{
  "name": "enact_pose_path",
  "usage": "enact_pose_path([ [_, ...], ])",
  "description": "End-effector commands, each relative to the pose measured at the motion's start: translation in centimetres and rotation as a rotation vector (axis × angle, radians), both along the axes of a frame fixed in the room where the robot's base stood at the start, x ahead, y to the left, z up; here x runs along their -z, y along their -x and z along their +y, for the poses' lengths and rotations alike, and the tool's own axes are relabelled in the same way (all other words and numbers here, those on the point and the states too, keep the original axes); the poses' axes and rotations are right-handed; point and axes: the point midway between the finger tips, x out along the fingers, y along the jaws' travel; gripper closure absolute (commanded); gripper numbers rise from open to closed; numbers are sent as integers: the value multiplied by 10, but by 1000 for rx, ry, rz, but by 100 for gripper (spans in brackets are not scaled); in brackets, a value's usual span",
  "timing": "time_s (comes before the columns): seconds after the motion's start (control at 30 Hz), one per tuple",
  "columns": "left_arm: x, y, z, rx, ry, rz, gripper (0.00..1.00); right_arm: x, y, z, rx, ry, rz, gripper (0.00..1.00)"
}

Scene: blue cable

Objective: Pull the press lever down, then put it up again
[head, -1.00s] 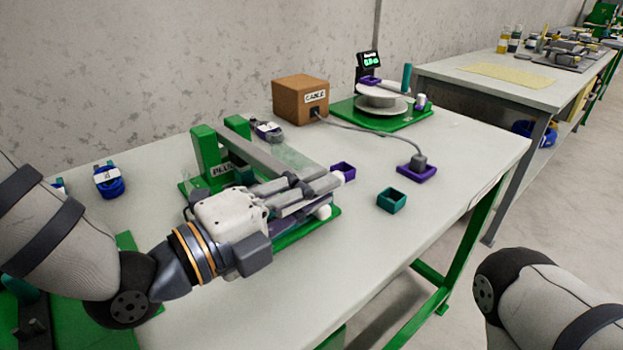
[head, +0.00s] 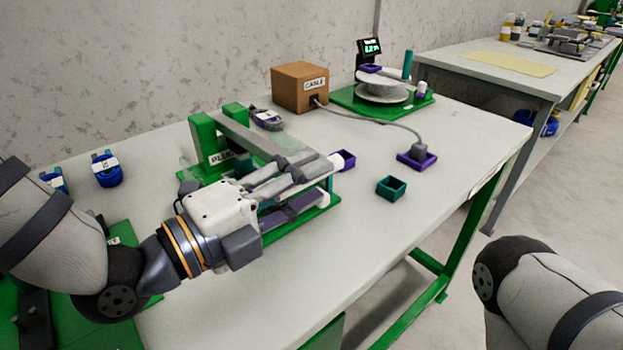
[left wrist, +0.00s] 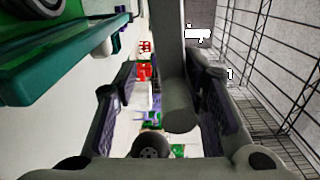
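The press (head: 205,145) has a green frame with a PLUG label and stands on the left part of the table. Its grey lever (head: 256,138) runs from the green posts toward the right, sloping down in the picture. My left gripper (head: 300,187) is at the lever's free end. In the left wrist view the gripper (left wrist: 168,115) has its two dark-padded fingers wide apart. The grey lever end (left wrist: 181,110) shows between them, with gaps visible at both sides. My right gripper is out of view; only part of my right arm shows.
A purple holder (head: 345,160), a teal holder (head: 391,188) and a purple holder with a cable end (head: 417,160) sit right of the press. Behind are the CABLE box (head: 300,88) and a spool stand (head: 382,97). The front right table top is clear.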

Motion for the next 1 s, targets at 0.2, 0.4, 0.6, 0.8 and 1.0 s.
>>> enact_pose_path([
  [0.2,0,28,38,-4,1,4,62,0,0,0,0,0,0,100],
  [0.4,0,39,51,-1,0,2,62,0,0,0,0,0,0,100],
  [0.6,0,39,50,0,0,2,67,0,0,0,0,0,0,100],
  [0.8,-18,41,56,20,113,184,100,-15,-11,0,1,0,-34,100],
  [1.0,-54,48,73,35,379,672,100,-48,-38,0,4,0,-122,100],
])
